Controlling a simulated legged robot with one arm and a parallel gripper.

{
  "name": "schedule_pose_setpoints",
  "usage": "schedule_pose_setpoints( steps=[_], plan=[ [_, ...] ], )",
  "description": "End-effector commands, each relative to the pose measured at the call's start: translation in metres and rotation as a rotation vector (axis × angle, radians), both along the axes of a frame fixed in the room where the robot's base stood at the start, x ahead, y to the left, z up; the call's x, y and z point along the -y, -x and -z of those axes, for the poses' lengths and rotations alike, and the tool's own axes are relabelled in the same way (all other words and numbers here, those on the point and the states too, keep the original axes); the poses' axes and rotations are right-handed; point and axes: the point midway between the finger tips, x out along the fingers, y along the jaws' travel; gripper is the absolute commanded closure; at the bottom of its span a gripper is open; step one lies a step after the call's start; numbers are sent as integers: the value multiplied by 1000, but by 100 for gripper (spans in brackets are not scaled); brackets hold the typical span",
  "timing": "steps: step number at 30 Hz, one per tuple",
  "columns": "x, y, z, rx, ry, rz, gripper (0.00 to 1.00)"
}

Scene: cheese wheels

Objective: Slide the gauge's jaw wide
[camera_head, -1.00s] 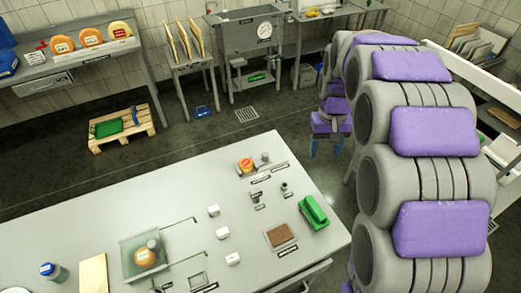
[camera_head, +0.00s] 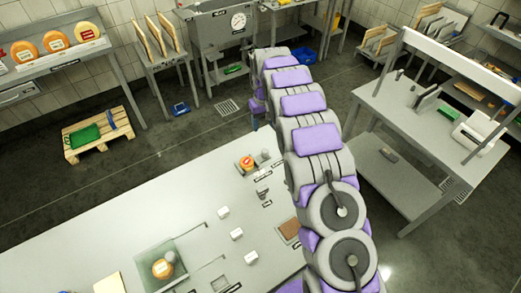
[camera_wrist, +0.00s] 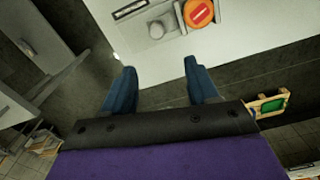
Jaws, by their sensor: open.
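My gripper (camera_wrist: 162,80) shows in the wrist view with its two blue fingers apart and nothing between them. In the head view my arm hides most of it. Small dark metal items (camera_head: 262,191) stand on the white table near its far right part, partly behind my arm; I cannot tell which is the gauge or how its jaw stands. An orange cheese piece with a red label (camera_head: 247,163) sits near them, next to a grey knob (camera_head: 265,154). The cheese (camera_wrist: 198,12) and knob (camera_wrist: 156,29) also show in the wrist view, beyond my fingertips.
A grey bench (camera_head: 400,130) stands at right. A pallet (camera_head: 97,135) lies on the floor at left.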

Motion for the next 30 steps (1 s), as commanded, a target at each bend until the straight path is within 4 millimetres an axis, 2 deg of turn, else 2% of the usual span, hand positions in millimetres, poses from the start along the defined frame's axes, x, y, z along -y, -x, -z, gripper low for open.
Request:
schedule_pose_setpoints(
  steps=[5,21,25,30],
  plan=[
    [5,1,25,-7,-1,2,41],
    [0,1,131,-4,3,1,41],
    [0,1,151,-3,2,1,41],
    [3,1,165,-2,0,2,41]
  ],
)
